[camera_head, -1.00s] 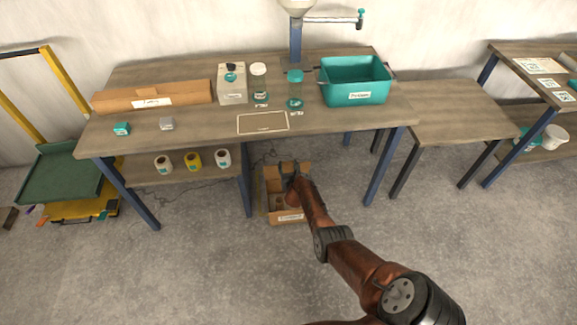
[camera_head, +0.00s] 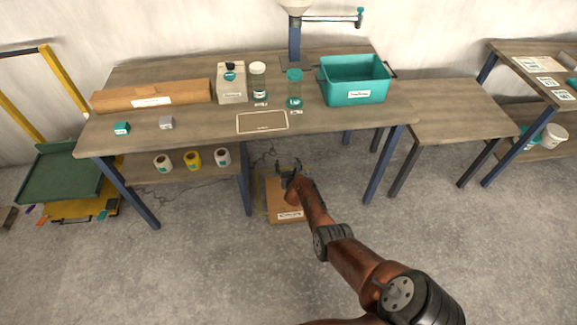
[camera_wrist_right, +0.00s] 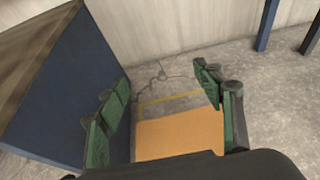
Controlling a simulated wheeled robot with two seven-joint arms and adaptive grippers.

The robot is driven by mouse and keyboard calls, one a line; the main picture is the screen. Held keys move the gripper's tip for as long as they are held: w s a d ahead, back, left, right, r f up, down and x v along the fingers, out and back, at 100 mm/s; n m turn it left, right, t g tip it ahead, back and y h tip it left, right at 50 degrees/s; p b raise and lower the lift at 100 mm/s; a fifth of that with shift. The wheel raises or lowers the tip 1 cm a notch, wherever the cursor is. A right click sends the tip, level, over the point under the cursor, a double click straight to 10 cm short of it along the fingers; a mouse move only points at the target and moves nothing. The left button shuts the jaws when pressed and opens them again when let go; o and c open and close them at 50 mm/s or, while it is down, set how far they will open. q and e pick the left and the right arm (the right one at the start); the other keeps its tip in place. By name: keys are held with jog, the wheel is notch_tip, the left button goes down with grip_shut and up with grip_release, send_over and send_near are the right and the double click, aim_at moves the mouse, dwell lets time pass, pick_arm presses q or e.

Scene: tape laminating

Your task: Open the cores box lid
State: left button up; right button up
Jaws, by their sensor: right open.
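A brown cardboard box (camera_head: 286,203) with a white label on its front stands on the floor below the front of the workbench; I take it for the cores box, but its label is too small to read. Its top now looks flat and covered, and no inside shows. In the right wrist view the flat orange-brown top (camera_wrist_right: 180,136) lies beyond the fingers. My right gripper (camera_head: 289,166) is open and empty at the box's far end, and its spread fingers (camera_wrist_right: 166,98) show in the wrist view. Whether they touch the box I cannot tell. My left gripper is out of view.
The workbench (camera_head: 200,120) stands behind the box, with a blue leg (camera_head: 246,180) close on its left. Several tape rolls (camera_head: 193,159) sit on the lower shelf. A teal bin (camera_head: 355,80) stands on top. Yellow tape (camera_wrist_right: 170,100) marks the floor. The floor in front is clear.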

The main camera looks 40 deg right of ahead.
jog(key=shift+s, duration=0.2)
jog(key=s+a+r, duration=0.1)
jog(key=s+a, duration=0.7)
jog(key=s, duration=0.3)
jog(key=shift+s+a, duration=0.25)
jog(key=shift+a, duration=0.15)
dwell(0.4)
